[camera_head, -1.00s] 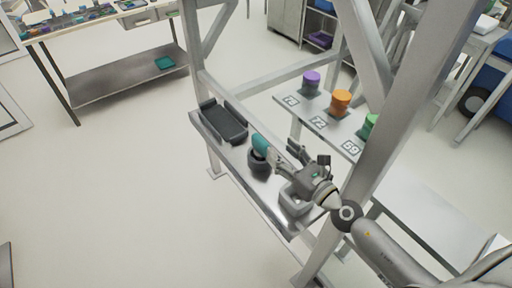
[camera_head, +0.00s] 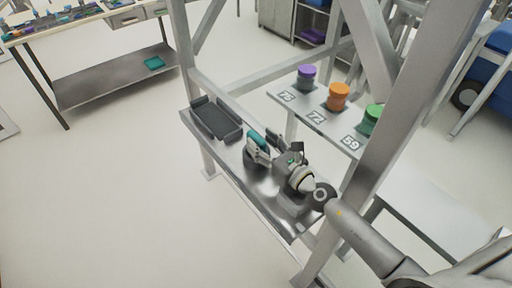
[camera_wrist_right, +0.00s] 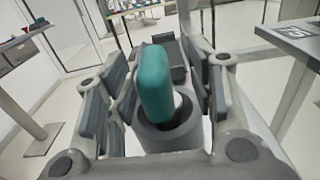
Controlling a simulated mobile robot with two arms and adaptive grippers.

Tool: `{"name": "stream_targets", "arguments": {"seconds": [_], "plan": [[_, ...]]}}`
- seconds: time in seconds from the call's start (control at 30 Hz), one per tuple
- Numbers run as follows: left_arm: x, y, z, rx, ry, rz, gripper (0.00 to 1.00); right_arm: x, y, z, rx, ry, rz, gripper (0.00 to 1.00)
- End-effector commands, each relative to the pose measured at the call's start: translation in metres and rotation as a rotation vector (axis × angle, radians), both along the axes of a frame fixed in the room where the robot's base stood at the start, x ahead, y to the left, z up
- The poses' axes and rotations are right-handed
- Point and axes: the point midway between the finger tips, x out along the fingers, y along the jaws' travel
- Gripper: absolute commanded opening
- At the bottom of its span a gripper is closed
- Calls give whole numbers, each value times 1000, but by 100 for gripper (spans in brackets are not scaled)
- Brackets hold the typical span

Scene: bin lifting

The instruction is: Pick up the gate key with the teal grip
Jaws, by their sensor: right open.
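The gate key's teal grip (camera_head: 257,138) stands upright in a dark grey round holder (camera_head: 252,160) on the metal shelf (camera_head: 227,157). In the right wrist view the teal grip (camera_wrist_right: 155,85) rises from the round grey holder (camera_wrist_right: 170,135), and the key's lower part is hidden in it. My right gripper (camera_head: 268,145) is open. Its fingers (camera_wrist_right: 156,88) are on either side of the teal grip, with a gap visible on each side. My left gripper is not in view.
A dark empty tray (camera_head: 216,118) sits at the shelf's far left end. Frame posts, including the right one (camera_head: 375,140), stand close to my right arm. Purple (camera_head: 306,76), orange (camera_head: 339,96) and green (camera_head: 372,118) lidded containers stand on the numbered side shelf.

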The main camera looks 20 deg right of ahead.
Motion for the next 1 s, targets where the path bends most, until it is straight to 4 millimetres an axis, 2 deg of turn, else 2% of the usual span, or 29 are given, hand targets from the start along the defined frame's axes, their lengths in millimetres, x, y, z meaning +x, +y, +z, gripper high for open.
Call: {"name": "stream_targets", "arguments": {"seconds": [0.17, 0.3, 0.43, 0.73, 0.77, 1.0], "plan": [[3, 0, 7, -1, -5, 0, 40, 13, 8, 5, 3, 0, 1, 50], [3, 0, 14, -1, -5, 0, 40, 31, 18, 9, 2, 0, 1, 50], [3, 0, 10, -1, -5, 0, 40, 44, 22, 5, 2, 0, 0, 50], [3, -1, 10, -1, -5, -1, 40, 49, 24, 4, 1, 1, 1, 50], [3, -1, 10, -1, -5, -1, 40, 49, 24, 4, 1, 1, 1, 49], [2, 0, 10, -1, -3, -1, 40, 48, 24, 5, 1, 1, 0, 18]]}}
